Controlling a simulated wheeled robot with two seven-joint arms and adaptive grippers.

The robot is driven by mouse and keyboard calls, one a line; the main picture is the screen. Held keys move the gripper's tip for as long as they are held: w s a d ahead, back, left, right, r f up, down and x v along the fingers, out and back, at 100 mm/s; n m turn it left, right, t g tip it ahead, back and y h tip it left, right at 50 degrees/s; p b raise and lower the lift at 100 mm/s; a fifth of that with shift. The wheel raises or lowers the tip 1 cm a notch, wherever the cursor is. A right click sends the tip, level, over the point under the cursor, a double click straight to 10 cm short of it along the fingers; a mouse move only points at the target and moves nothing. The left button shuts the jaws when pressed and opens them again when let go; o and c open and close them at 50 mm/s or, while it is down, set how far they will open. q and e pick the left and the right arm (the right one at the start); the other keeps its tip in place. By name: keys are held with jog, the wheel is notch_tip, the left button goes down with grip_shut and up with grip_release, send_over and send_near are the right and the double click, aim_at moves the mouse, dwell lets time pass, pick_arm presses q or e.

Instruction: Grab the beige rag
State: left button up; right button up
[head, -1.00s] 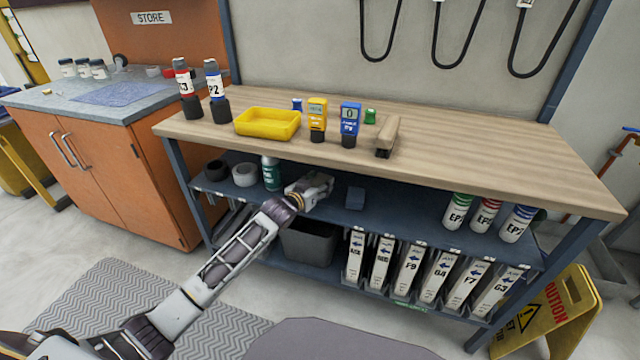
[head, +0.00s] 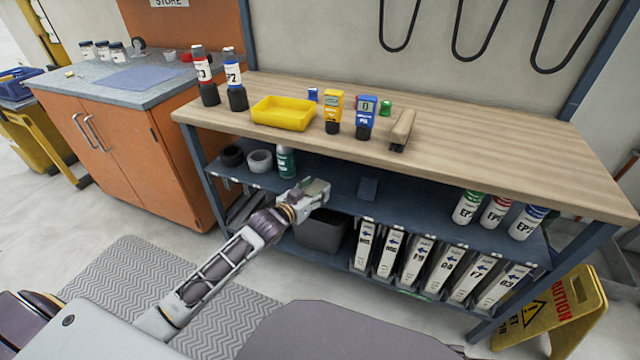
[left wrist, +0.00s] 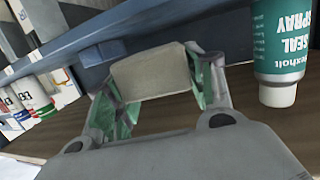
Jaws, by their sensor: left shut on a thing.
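The beige rag (left wrist: 152,72) is a folded, block-like piece between the two green-padded fingers of my left gripper (left wrist: 160,85) in the left wrist view. The gripper is shut on it. In the head view my left gripper (head: 316,190) is at the front of the upper shelf under the workbench, with a small beige-grey patch of the rag at its tip. A green and white seal spray bottle (left wrist: 280,50) stands close beside the gripper; it also shows in the head view (head: 286,162). My right gripper is not in view.
The wooden bench top (head: 480,145) is above the gripper. A dark grey bin (head: 322,232) is below it. Tape rolls (head: 260,160) are left of the bottle, a small blue block (head: 368,188) is to the right, and EP bottles (head: 495,212) stand further right.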

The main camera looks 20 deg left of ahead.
aim_at(309, 196)
pick_arm(q)
jog(key=v, duration=0.3)
jog(key=shift+s+a+f+p, duration=0.1)
jog(key=shift+s+f+p, duration=0.2)
jog(key=shift+s+p, duration=0.1)
jog(key=shift+s+a, duration=0.15)
jog(key=shift+s, duration=0.5)
jog(key=shift+s+a, duration=0.1)
jog(key=shift+s, duration=0.4)
jog(key=shift+s+a+p, duration=0.1)
jog(key=shift+s+p, duration=0.25)
jog(key=shift+s, duration=0.05)
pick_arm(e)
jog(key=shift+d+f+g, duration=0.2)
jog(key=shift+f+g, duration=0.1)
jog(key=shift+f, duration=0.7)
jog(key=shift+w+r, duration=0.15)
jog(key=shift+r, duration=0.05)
